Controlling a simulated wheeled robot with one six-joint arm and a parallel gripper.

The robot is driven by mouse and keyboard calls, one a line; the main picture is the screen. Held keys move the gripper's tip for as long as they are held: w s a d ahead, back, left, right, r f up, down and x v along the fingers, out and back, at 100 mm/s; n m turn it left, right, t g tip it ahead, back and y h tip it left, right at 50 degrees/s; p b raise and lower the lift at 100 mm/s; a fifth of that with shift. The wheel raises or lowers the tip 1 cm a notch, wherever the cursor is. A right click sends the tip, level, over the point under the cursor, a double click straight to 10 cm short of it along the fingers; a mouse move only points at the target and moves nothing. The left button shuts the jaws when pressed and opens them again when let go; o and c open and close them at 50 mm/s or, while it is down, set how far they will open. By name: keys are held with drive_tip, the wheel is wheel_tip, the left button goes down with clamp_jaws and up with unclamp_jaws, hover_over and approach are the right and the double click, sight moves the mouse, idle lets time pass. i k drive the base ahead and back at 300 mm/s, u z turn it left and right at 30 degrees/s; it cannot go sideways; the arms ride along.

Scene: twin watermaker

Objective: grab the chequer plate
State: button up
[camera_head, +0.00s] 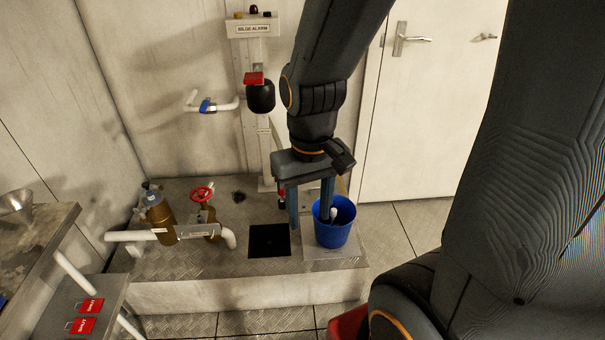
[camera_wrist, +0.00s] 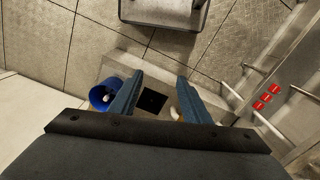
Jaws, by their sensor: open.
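A lighter square plate (camera_head: 338,254), which looks like the chequer plate, lies flat on the raised platform beside a black square opening (camera_head: 268,241). A blue bucket (camera_head: 333,232) with a white-handled item inside stands on the plate and hides much of it. My gripper (camera_head: 310,222) is open, fingers down, above the area between the opening and the bucket. In the head view the right finger overlaps the bucket; I cannot tell whether they touch. In the wrist view the open fingers (camera_wrist: 159,76) hold nothing, with the bucket (camera_wrist: 104,95) left and the opening (camera_wrist: 152,101) between them.
A brass filter (camera_head: 158,215) and a red valve wheel (camera_head: 201,193) on white piping stand left on the platform. A bilge alarm post (camera_head: 252,100) rises behind. A bench with red tags (camera_head: 87,306) is at lower left.

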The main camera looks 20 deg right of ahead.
sight(308, 192)
drive_tip(key=z, duration=0.55)
drive_tip(key=k, duration=0.65)
drive_tip(key=z, duration=0.9)
drive_tip(key=i, duration=1.2)
drive_tip(key=u, duration=0.75)
drive_tip(key=i, duration=0.4)
drive_tip(key=u, duration=0.5)
